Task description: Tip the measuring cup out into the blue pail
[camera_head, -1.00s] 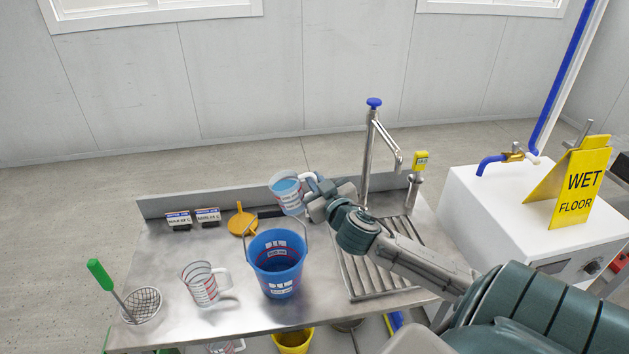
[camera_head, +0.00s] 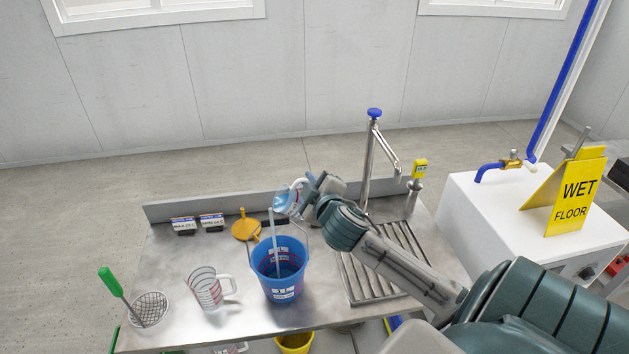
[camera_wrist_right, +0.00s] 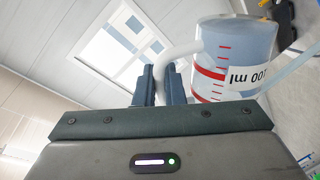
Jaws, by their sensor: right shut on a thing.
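My right gripper (camera_head: 311,190) is shut on the handle of a clear measuring cup (camera_head: 286,198). The cup is tilted to the left above the back of the blue pail (camera_head: 277,286). A thin pale stream (camera_head: 273,240) runs from the cup's lip down into the pail. In the right wrist view the jaws (camera_wrist_right: 162,82) close on the white handle, and the cup (camera_wrist_right: 222,62) shows red marks and "100 ml". The pail stands upright on the steel bench and has liquid inside. My left gripper is not in view.
A second measuring cup (camera_head: 206,288) stands left of the pail, with a green-handled strainer (camera_head: 150,308) farther left. An orange funnel (camera_head: 245,227) and two small labelled boxes (camera_head: 183,225) sit behind. A tall tap (camera_head: 368,160) rises behind the ribbed drainboard (camera_head: 385,262) at right.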

